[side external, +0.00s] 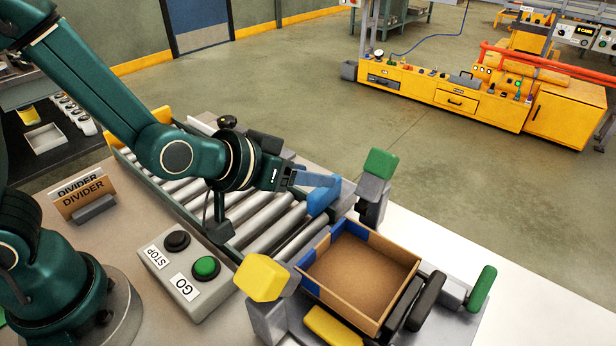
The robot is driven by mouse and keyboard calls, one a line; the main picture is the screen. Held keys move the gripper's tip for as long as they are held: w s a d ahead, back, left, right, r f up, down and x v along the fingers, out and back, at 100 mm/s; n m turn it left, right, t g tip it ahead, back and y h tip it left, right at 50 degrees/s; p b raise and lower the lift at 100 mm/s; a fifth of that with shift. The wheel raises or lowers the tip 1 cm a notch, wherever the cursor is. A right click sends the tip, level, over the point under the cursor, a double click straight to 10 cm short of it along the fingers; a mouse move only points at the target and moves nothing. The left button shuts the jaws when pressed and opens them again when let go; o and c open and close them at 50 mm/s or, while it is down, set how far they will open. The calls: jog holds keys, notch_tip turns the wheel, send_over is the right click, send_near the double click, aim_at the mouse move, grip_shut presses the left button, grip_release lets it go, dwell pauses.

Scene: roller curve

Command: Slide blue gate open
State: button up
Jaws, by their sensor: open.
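The blue gate (324,198) stands at the near right end of the roller conveyor (270,222). It is a small upright blue panel. My gripper (314,181) is just above and left of the gate, pointing right. Its fingers reach over the gate's upper part. The jaws are open, but the gap between them is hard to see from this side. I cannot tell whether a finger touches the gate. Part of the gate and the rollers behind it are hidden by my arm.
An open cardboard box (385,262) with blue edges sits just past the conveyor end. Green (381,163) and yellow (263,277) blocks top grey posts beside it. A STOP/GO button box (190,272) and a DIVIDER sign (84,196) stand left of the conveyor. White table lies free at right.

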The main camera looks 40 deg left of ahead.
aim_at(315, 193)
jog(key=f, duration=0.1)
jog(key=w+f+t+y, duration=0.1)
jog(key=shift+w+d+f, duration=0.15)
jog(key=shift+d+f, duration=0.05)
jog(key=shift+f, duration=0.1)
jog(key=shift+w+f+m+t+y, duration=0.3)
jog(key=shift+f+t, duration=0.25)
jog(key=shift+t, duration=0.35)
jog(key=shift+x, duration=2.55)
grip_shut()
jog(key=shift+r, duration=0.1)
